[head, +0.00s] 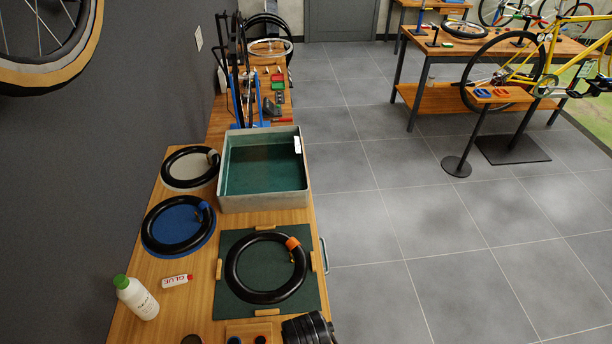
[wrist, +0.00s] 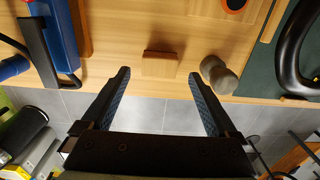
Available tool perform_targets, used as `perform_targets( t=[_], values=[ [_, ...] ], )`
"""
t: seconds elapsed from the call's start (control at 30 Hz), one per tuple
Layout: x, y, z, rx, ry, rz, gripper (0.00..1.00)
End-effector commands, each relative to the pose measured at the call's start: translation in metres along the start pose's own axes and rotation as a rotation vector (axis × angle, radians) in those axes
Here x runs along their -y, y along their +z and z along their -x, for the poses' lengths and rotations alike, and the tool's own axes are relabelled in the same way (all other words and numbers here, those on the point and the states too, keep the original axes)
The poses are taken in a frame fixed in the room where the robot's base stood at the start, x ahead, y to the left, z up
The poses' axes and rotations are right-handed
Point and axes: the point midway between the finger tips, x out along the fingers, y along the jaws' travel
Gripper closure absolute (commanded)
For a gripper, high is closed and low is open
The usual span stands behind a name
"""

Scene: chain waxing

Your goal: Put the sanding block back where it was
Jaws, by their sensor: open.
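A small wooden block with a dark brown face (wrist: 160,64), which looks like the sanding block, lies on the wooden bench near its edge in the wrist view. My gripper (wrist: 162,85) is open and empty. Its two dark fingers are spread wide, one to each side of the block's line, with their tips near the bench edge. The block sits just beyond the tips and does not appear to touch them. I cannot make out the block in the head view, where a black part of my arm (head: 308,328) covers the bench's near right corner.
A grey-brown cylinder (wrist: 219,75) stands right of the block. A blue tool (wrist: 50,40) lies left. A green mat (head: 228,260) bears a black tube (head: 237,284) with an orange patch. A water tub (head: 222,190), a glue tube (head: 177,280) and a white bottle (head: 138,300) are on the bench.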

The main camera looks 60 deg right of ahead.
Motion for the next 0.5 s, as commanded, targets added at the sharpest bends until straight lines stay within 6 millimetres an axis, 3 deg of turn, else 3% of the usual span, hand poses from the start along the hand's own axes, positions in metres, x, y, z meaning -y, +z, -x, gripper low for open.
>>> perform_targets(
  t=[0.3,0.5],
  values=[
    [0.001,0.000,0.062,0.001,-0.004,-0.001,0.06],
    [0.001,0.000,0.079,0.001,-0.002,-0.001,0.06]
  ],
)
